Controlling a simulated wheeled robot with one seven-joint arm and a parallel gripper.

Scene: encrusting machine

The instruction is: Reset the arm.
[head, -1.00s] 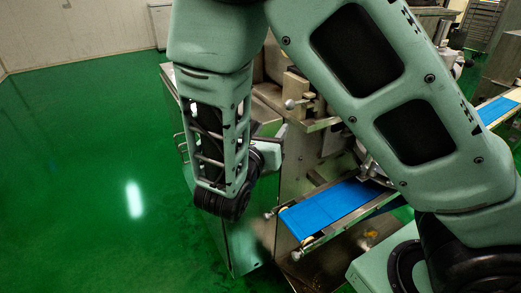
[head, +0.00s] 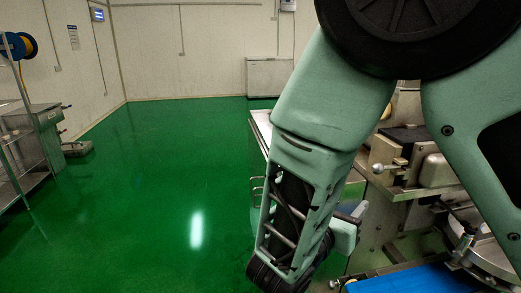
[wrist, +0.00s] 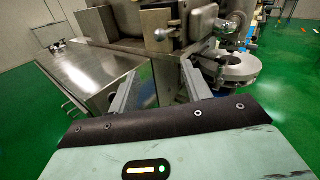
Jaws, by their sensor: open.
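My gripper (wrist: 158,92) shows in the wrist view with its two grey fingers spread well apart and nothing between them. It points at the steel encrusting machine (wrist: 145,20), which stands just beyond the fingertips. In the head view my green arm hangs folded in front of the machine (head: 430,170) and hides part of it. The gripper's fingers are not clearly visible in the head view. A blue conveyor belt (head: 405,281) lies at the lower right, partly cut off by the frame.
A steel side cabinet (wrist: 90,75) stands left of the fingers. A steel rack (head: 20,140) with a blue hose reel (head: 14,46) stands at the far left. The green floor (head: 165,190) between rack and machine is clear. A pale box (head: 255,77) stands at the back wall.

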